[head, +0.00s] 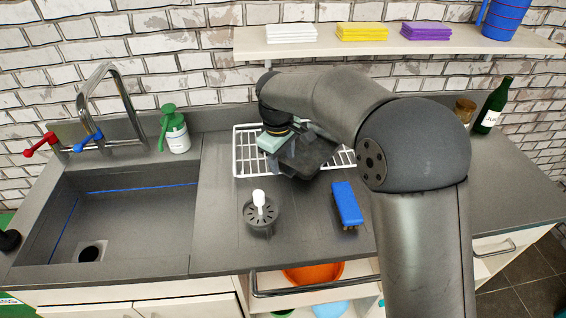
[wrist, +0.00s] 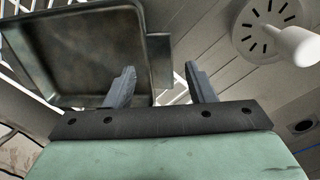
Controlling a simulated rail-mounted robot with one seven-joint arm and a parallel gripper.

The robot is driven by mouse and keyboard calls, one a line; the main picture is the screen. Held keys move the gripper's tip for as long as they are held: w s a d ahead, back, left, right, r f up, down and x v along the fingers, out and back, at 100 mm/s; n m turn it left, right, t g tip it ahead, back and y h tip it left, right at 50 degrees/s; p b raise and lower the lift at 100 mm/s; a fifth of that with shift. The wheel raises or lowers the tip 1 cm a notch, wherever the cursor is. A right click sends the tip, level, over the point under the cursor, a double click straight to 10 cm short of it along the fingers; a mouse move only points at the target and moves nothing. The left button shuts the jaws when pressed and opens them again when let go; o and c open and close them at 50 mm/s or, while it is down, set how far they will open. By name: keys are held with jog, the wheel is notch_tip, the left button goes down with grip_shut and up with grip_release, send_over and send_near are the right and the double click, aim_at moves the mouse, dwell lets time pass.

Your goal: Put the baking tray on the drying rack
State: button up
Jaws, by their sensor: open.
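The dark metal baking tray (head: 312,160) lies on the white wire drying rack (head: 243,160), slightly tilted in the picture; whether it rests fully on the wires is hard to tell. In the wrist view the tray (wrist: 85,45) fills the upper left, with rack wires (wrist: 14,78) beyond its edge. My gripper (head: 287,153) is close above the tray and hides part of it. In the wrist view the two fingers (wrist: 160,75) are apart, with the tray's end tab (wrist: 160,52) showing between and beyond them. Nothing is clamped.
A grey slotted holder with a white handle (head: 259,208) and a blue brush (head: 346,204) stand in front of the rack. The sink (head: 130,215), tap and green-topped soap bottle (head: 175,133) are left. A dark bottle (head: 491,108) and jar are right. A shelf (head: 400,42) hangs above.

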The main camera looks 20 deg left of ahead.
notch_tip(320, 180, up, 10)
jog(key=s, duration=0.1)
jog(key=shift+a+f, duration=0.15)
jog(key=s+d+f+m, duration=0.1)
jog(key=s+d+m, duration=0.25)
jog(key=d, duration=0.95)
jog(key=s+d+m, duration=0.2)
jog(key=d+m, duration=0.2)
jog(key=d, duration=0.8)
jog(key=s+d+f+m, duration=0.3)
jog(key=s+d+f, duration=0.1)
jog(key=s+d, duration=0.3)
jog(key=s+d+f+m+g, duration=0.1)
jog(key=s+d+f+m, duration=0.3)
jog(key=s, duration=0.5)
jog(key=d, duration=0.2)
jog(key=shift+d+y, duration=0.3)
jog(key=shift+d, duration=0.1)
jog(key=shift+m, duration=0.25)
